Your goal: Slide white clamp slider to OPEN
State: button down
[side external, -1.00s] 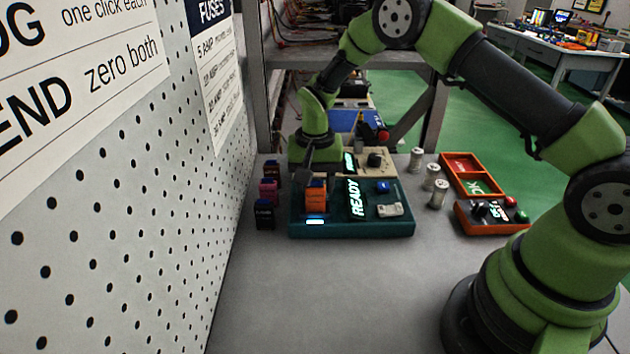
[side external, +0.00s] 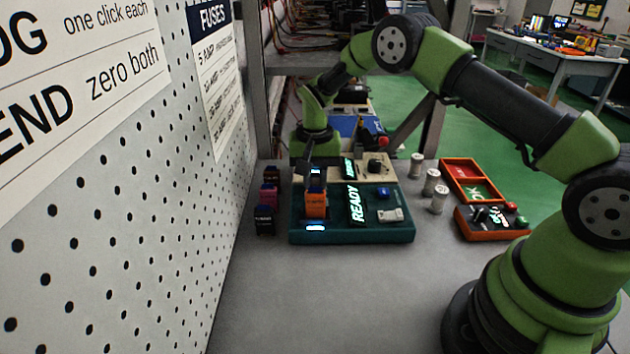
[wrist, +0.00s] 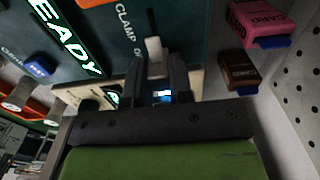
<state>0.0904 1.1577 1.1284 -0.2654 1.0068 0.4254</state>
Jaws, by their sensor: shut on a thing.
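The white clamp slider (wrist: 154,48) shows in the wrist view beside the CLAMP lettering, at the end of a dark slot on the teal fixture. My gripper (wrist: 158,68) has its dark fingers shut on it, one on each side. In the side view my gripper (side external: 311,172) is low, behind the orange module standing in the teal fixture (side external: 350,234). The slider is hidden there by the module and fingers. The lit READY sign (side external: 356,203) is on the same fixture.
Dark and pink modules (side external: 268,195) stand left of the fixture, near the pegboard. A beige fixture (side external: 378,173) is close behind it. White cylinders (side external: 431,182), an orange tray (side external: 470,182) and an orange control box (side external: 492,221) stand to the right. The front bench is clear.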

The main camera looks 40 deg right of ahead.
aim_at(315, 174)
jog(key=shift+w+d, duration=0.1)
jog(key=c, duration=1)
grip_release()
jog(key=shift+r, duration=0.15)
notch_tip(315, 174, up, 10)
jog(key=shift+f, duration=0.15)
